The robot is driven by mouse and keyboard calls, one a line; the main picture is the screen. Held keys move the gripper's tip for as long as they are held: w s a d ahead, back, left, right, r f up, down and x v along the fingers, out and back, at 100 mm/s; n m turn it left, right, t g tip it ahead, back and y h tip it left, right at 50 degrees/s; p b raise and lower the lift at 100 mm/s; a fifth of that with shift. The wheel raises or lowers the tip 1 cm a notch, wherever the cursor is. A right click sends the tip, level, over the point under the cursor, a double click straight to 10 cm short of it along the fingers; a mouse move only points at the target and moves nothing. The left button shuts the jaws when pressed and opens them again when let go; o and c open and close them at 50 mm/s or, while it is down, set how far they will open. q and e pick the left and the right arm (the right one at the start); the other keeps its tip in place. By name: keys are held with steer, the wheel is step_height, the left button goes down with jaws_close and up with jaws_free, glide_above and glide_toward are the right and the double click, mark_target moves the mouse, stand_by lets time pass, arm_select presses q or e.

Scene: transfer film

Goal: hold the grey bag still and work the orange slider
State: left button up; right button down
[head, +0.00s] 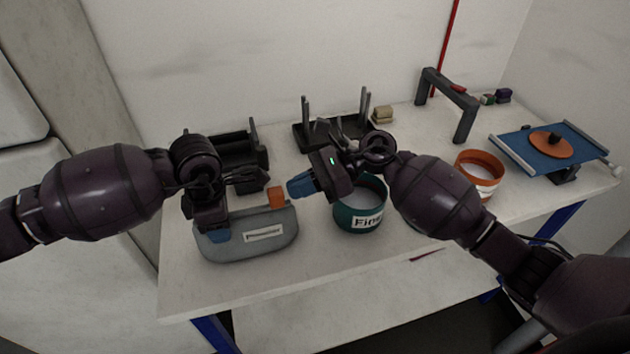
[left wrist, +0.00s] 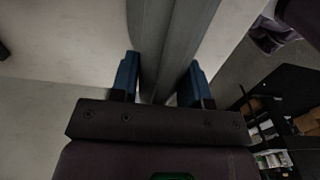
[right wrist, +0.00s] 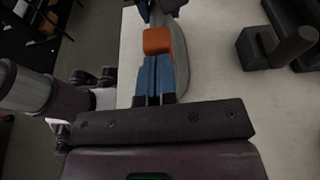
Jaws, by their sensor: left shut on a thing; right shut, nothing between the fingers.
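The grey bag (head: 255,242) stands near the front left of the table, with a white label on its front. The orange slider (head: 276,197) is at the right end of its top edge; in the right wrist view the slider (right wrist: 158,41) lies just beyond the fingertips. My left gripper (head: 219,236) is shut on the left part of the bag; the grey bag (left wrist: 172,40) runs between its blue fingers in the left wrist view. My right gripper (head: 292,190) is shut and empty, its blue fingertips close to the right of the slider. I cannot tell whether they touch it.
A teal tub (head: 360,212) stands right of the bag, partly behind my right arm. Black racks (head: 237,155) stand behind. An orange-and-white tub (head: 478,175), a grey arch (head: 449,100) and a blue board (head: 548,148) are farther right. A red thin item (head: 427,255) lies in front.

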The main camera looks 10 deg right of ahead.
mark_target(281, 189)
steer(key=shift+a, duration=0.2)
steer(key=a, duration=0.3)
steer(key=shift+s+a, duration=0.1)
steer(key=shift+s, duration=0.05)
steer(key=shift+d, duration=0.2)
steer(key=shift+d, duration=0.3)
arm_select(q)
steer(key=o, duration=1.2)
arm_select(e)
steer(key=v, duration=1.3)
steer(key=shift+f, duration=0.35)
steer(key=shift+d, duration=0.15)
